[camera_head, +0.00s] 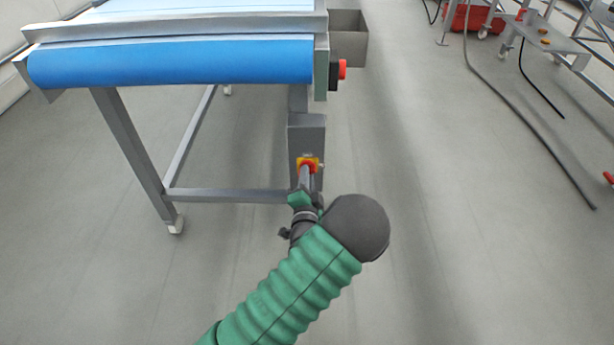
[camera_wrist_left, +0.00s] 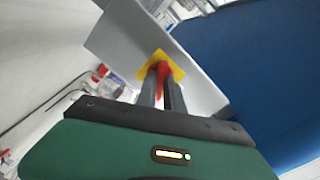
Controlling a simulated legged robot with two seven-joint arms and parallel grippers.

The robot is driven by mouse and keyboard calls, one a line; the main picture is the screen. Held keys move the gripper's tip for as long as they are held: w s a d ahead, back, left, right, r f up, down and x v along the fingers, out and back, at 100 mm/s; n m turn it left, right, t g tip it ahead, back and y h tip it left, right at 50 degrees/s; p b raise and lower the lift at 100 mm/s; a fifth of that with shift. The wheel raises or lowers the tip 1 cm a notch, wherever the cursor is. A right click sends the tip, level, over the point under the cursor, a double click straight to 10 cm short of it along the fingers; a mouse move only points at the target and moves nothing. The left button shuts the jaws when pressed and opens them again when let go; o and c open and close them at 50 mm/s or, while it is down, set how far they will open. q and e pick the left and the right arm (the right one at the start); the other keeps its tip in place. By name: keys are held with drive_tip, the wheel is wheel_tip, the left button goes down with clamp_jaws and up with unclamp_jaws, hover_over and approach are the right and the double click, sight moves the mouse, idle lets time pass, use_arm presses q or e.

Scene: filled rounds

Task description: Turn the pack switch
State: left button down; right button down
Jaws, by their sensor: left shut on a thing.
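The pack switch (camera_head: 308,165) is a red knob on a yellow plate, on the front of a grey box below the right end of the conveyor. It also shows in the left wrist view (camera_wrist_left: 160,71), where its red handle sits between the two fingers. My left gripper (camera_head: 305,176) reaches up to it and is shut on the red handle; the fingers (camera_wrist_left: 160,85) partly hide it. The knob's exact angle is hard to tell. My right gripper is not in view.
The conveyor with a blue belt (camera_head: 170,62) stands above and left on a metal frame. A red button (camera_head: 342,69) sits at its right end, by a grey bin (camera_head: 348,40). A dark cable (camera_head: 530,130) lies on the floor at right. The floor around my arm is clear.

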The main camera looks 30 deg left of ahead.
use_arm(q)
drive_tip(key=shift+f+n, duration=0.15)
drive_tip(key=shift+n, duration=0.15)
drive_tip(key=shift+s+f+n+p, duration=0.15)
drive_tip(key=shift+n+p, duration=0.65)
drive_tip(key=shift+n, duration=1.7)
drive_tip(key=shift+d+f, duration=0.1)
drive_tip(key=c, duration=1.5)
unclamp_jaws()
drive_tip(key=shift+c, duration=0.2)
drive_tip(key=shift+o, duration=0.4)
drive_tip(key=shift+r, duration=0.2)
